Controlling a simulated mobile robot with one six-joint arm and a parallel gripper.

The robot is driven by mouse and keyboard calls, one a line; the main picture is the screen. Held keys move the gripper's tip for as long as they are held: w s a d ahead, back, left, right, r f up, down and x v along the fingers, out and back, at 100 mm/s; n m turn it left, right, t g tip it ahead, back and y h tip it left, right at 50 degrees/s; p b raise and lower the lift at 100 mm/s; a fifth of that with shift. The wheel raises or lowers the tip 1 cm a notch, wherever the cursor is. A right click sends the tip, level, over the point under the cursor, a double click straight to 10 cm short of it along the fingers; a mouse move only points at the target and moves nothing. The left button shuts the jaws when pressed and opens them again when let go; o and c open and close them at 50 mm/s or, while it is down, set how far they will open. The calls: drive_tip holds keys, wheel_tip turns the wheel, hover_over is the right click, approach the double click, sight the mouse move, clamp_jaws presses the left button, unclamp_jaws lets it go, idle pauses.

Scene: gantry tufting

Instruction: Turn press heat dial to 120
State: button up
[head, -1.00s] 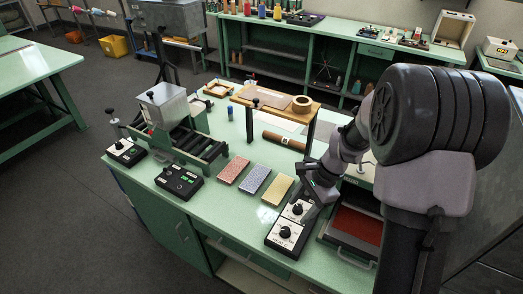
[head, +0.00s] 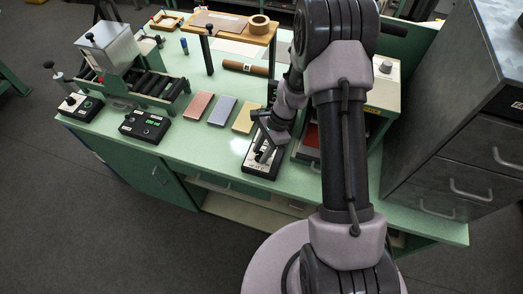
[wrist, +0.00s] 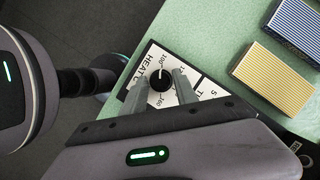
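The heat dial (wrist: 161,83) is a round black knob with a white mark on a white plate lettered HEAT. The mark points up toward the printed 100; a partly covered number starting with 1 is to its right. My gripper (wrist: 158,88) is open, with one grey finger on each side of the knob; I cannot tell whether they touch it. In the head view my gripper (head: 265,147) is low over the black control box (head: 259,172) at the bench's front edge. It hides most of the box's face there.
Yellow (head: 243,118), blue (head: 222,111) and pink (head: 198,105) blocks lie left of the box. A grey drawer cabinet (head: 450,150) is at right.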

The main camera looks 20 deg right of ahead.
clamp_jaws()
drive_tip(key=shift+m, duration=0.3)
drive_tip(key=shift+f+m+t+b, duration=0.15)
drive_tip(key=shift+m+t+b, duration=0.35)
drive_tip(key=shift+m+b, duration=0.5)
drive_tip(key=m+t+b, duration=0.1)
drive_tip(key=m+b, duration=0.2)
drive_tip(key=shift+s, duration=0.15)
drive_tip(key=shift+s+a+m+t+h+b, duration=0.1)
drive_tip(key=shift+m+t+h+b, duration=0.5)
drive_tip(key=shift+m, duration=0.95)
drive_tip(key=shift+m+t+h+b, duration=0.2)
drive_tip(key=shift+m+t+b, duration=0.4)
drive_tip(key=shift+m+b, duration=0.75)
drive_tip(key=shift+r+m, duration=0.2)
drive_tip(key=shift+m, duration=0.1)
drive_tip(key=o, duration=0.5)
unclamp_jaws()
